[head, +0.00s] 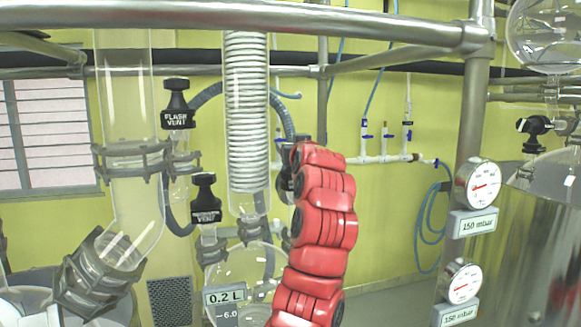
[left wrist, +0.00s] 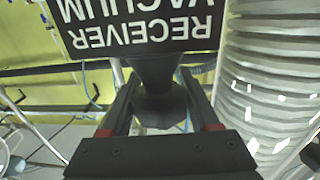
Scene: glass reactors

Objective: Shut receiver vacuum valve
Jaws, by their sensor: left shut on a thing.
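The receiver vacuum valve shows in the left wrist view as a dark knob (left wrist: 158,105) under a black label plate (left wrist: 140,28) that reads RECEIVER VACUUM, upside down. My left gripper (left wrist: 160,88) is shut on this knob, with one finger on each side of it. In the head view my red left arm rises in the middle, and its gripper is largely hidden behind the arm. A dark part of the valve (head: 284,184) shows just left of the arm, beside the coil condenser. The handle's turn angle cannot be told. My right gripper is not in view.
A FLASH VENT valve (head: 177,118) and another black valve (head: 205,210) stand left of the coil condenser (head: 246,110). A glass flask (head: 240,265) marked 0.2 L sits below. Gauges (head: 478,184) reading 150 mbar are on the right post. Metal rails (head: 240,20) cross above.

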